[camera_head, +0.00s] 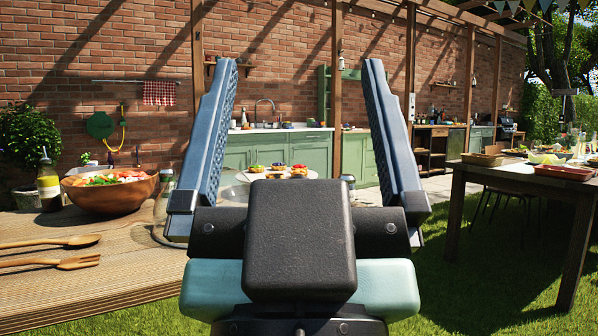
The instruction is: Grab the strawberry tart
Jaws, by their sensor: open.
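My gripper (300,66) fills the middle of the view, its two blue fingers spread wide apart and pointing forward, with nothing between them. Beyond it, seen between the fingers, several small tart-like pastries (278,167) sit on a pale round table or stand (240,177). They are tiny at this distance. One with reddish topping (299,167) may be the strawberry tart, but I cannot tell for sure. The gripper is well short of them and touches nothing. My gripper's body hides the lower part of that table.
A wooden table (110,265) at left holds a salad bowl (112,193), a bottle (48,184), wooden servers (50,262) and a glass jar (163,200). A dark wooden table (515,180) with trays stands at right. Open grass (480,280) lies between. Green cabinets (245,150) line the brick wall.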

